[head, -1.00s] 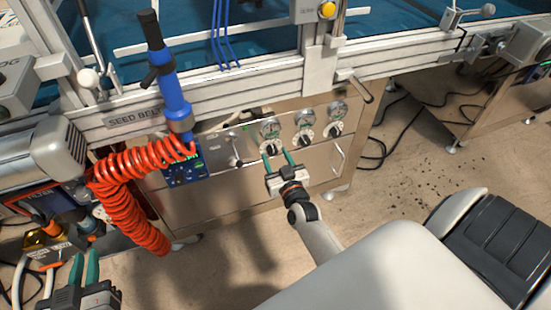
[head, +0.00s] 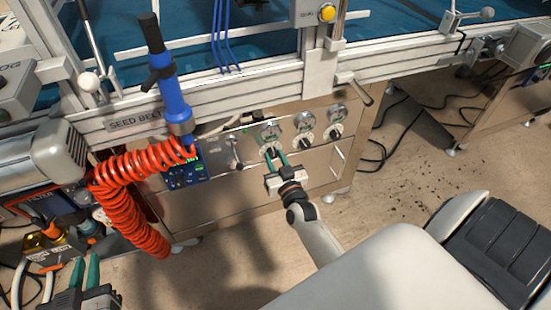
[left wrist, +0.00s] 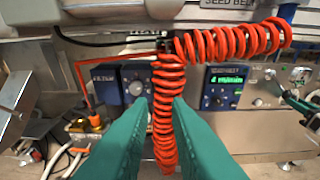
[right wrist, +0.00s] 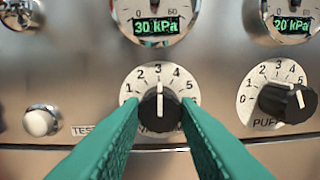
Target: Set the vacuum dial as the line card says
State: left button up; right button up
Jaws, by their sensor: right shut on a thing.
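The dial knob (right wrist: 160,108) is black with a white pointer near 3 on a white numbered scale; the label below it is mostly hidden. My right gripper (right wrist: 160,118) has its teal fingers on both sides of this knob, shut on it. In the head view my right gripper (head: 278,157) meets the leftmost of three dials on the steel panel (head: 225,195). The gauge display (right wrist: 157,27) above it reads 30 kPa. My left gripper (head: 87,270) is open and empty at the lower left. I cannot make out a line card.
Another knob (right wrist: 288,102), labelled PUFF, sits close on the right, under a 20 kPa display (right wrist: 292,26). A silver button (right wrist: 41,121) is on the left. An orange coiled hose (left wrist: 168,100) hangs beyond my left fingers. A blue control box (head: 185,172) is left of the dials.

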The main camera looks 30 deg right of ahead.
jog(key=m+p, duration=0.1)
jog(key=m, duration=0.2)
jog(key=shift+m+p, duration=0.4)
pick_arm(q)
jog(key=s+a+f+g+y, duration=0.1)
jog(key=s+a+f+g, duration=0.1)
jog(key=s+f+g, duration=0.4)
jog(key=shift+a+f+y, duration=0.4)
jog(key=shift+f, duration=0.15)
pick_arm(e)
jog(key=shift+m, duration=0.8)
pick_arm(q)
jog(key=shift+s, duration=0.1)
pick_arm(e)
jog(key=o, duration=1)
jog(key=shift+c, duration=0.2)
